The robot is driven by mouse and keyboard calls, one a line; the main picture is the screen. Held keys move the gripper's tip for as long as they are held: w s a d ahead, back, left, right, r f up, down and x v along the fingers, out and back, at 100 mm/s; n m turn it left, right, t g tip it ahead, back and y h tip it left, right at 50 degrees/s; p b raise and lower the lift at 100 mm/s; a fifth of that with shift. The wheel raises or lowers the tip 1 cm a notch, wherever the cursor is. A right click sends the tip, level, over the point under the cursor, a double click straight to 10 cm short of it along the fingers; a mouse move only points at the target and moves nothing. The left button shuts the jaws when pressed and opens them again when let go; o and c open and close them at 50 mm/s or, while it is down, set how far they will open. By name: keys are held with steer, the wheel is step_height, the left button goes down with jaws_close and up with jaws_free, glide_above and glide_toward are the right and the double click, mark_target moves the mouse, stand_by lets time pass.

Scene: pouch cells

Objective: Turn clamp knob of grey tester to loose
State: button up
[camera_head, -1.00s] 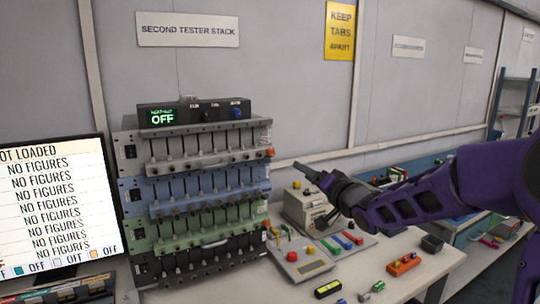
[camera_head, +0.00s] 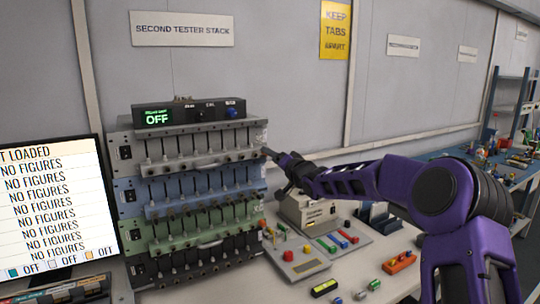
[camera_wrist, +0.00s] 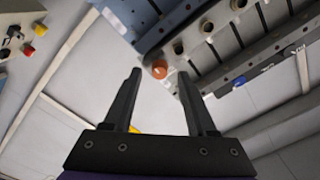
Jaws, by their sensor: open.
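The grey tester (camera_head: 185,141) is the top rack unit of the stack in the head view. In the wrist view the grey tester (camera_wrist: 225,48) runs across the upper right, tilted. Its orange clamp knob (camera_wrist: 160,69) sticks out at its end. My gripper (camera_wrist: 159,75) is open, with one fingertip on each side of the knob in that view; I cannot tell if the knob is between the fingers or just beyond them. In the head view my gripper (camera_head: 268,152) is at the grey tester's right end and covers the knob.
Below are the blue tester (camera_head: 182,192), the green tester (camera_head: 190,233) and a dark one (camera_head: 195,262). A black box reading OFF (camera_head: 190,112) sits on top. A beige device (camera_head: 312,212) and a button panel (camera_head: 298,262) stand on the bench under my arm.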

steer(key=shift+x, duration=0.85)
jaws_close()
